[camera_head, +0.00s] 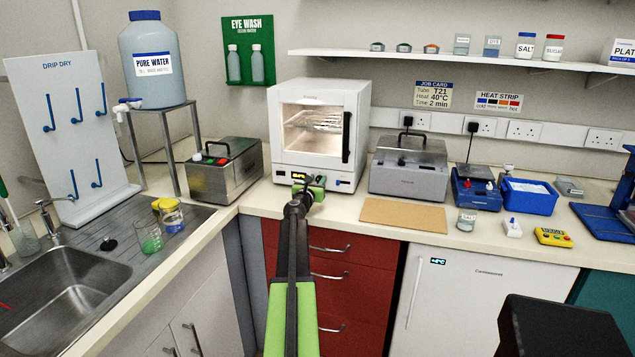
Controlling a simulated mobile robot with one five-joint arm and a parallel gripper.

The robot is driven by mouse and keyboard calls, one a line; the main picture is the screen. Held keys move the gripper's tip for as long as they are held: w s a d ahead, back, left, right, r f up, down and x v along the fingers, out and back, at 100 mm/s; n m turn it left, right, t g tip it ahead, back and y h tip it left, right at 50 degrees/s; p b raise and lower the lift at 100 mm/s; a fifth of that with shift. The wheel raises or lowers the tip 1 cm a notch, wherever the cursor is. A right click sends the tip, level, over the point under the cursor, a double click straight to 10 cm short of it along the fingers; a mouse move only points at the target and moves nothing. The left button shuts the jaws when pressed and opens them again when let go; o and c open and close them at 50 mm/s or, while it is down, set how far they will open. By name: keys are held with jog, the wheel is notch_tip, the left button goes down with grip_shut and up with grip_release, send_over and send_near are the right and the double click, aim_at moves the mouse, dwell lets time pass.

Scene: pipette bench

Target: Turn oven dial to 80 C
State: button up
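The oven (330,105) is a white box with a glass window and a black vertical handle, standing in the bench corner with its door shut. Its control strip runs along the bottom front, with a small lit display (299,176) at the left and a blue mark at the right. My gripper (309,183) is at the lower front of the oven, in front of the middle of this strip. The dial cannot be made out; my gripper may be covering it. The fingers are too small and overlapped to tell whether they are open, shut or touching the oven.
A metal box with red and green buttons (226,170) stands left of the oven. A grey lidded bath (408,168) stands close on its right. A brown board (403,215) lies on the counter in front of the bath. The counter just before the oven is otherwise clear.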

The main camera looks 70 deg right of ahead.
grip_shut()
jog(key=m, duration=0.4)
jog(key=shift+s, duration=0.2)
jog(key=m, duration=0.4)
jog(key=shift+s+f+m, duration=0.15)
jog(key=shift+f+m, duration=0.05)
jog(key=shift+m, duration=0.1)
jog(key=m, duration=0.4)
jog(key=shift+s+f+b, duration=0.1)
jog(key=shift+f+b, duration=0.05)
jog(key=shift+b, duration=0.2)
jog(key=shift+f+m, duration=0.15)
jog(key=shift+m, duration=2.15)
jog(key=shift+s, duration=0.1)
